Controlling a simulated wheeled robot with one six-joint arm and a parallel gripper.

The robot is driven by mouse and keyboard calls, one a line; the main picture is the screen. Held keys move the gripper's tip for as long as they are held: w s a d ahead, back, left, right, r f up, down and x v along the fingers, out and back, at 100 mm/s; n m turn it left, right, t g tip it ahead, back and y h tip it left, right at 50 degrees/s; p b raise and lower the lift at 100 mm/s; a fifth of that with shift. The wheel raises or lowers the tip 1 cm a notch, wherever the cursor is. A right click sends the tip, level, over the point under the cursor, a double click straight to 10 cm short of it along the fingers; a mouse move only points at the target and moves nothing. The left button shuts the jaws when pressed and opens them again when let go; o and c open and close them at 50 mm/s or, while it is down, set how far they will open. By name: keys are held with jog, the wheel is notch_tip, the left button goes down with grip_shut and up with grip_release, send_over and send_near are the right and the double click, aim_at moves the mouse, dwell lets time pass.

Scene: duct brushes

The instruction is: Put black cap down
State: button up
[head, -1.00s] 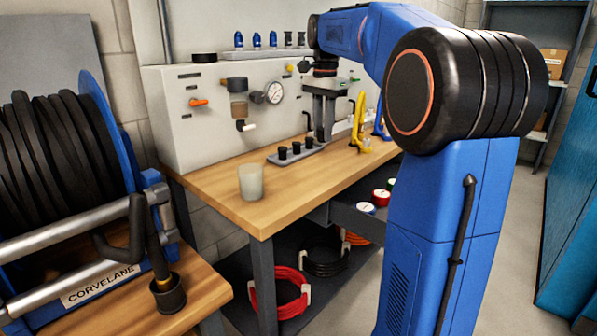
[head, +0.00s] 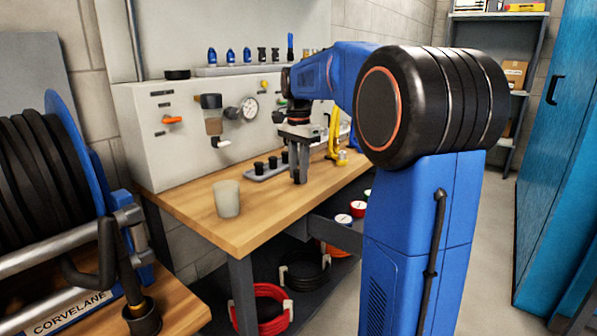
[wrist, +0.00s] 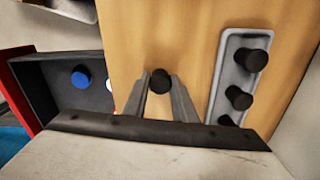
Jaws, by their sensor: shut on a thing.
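My gripper (head: 299,180) points down over the wooden bench, just right of the grey tray (head: 252,178). In the wrist view its two fingers close around a small black cap (wrist: 160,81) at their tips. The tray, also in the wrist view (wrist: 217,82), holds three other black caps in a row (wrist: 238,98), right of my fingers. Bare wood lies between the held cap and the tray.
A pale cup (head: 228,199) stands near the bench's front left corner. A yellow-handled tool (head: 337,145) stands behind my gripper. An open drawer (wrist: 62,88) with coloured round items adjoins the bench edge. The bench top (head: 262,213) right of the cup is clear.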

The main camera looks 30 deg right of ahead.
jog(key=shift+f, duration=0.1)
jog(key=o, duration=1)
notch_tip(320, 180, up, 12)
jog(key=shift+r, duration=0.1)
jog(key=s+a+f+n+t, duration=0.1)
jog(key=s+a+f+n, duration=0.4)
jog(key=s+f, duration=0.3)
jog(key=s+a+f+n+t, duration=0.2)
jog(key=s+a+f+n, duration=0.3)
jog(key=s+f, duration=0.4)
jog(key=s+a+f+n+t, duration=0.1)
jog(key=s+a+f+n, duration=0.4)
jog(key=s+f, duration=0.4)
jog(key=shift+s+a+n+t, duration=0.2)
jog(key=shift+s+a, duration=0.05)
jog(key=shift+s, duration=0.85)
jog(key=shift+s+a+n+t, duration=0.2)
jog(key=shift+s, duration=0.9)
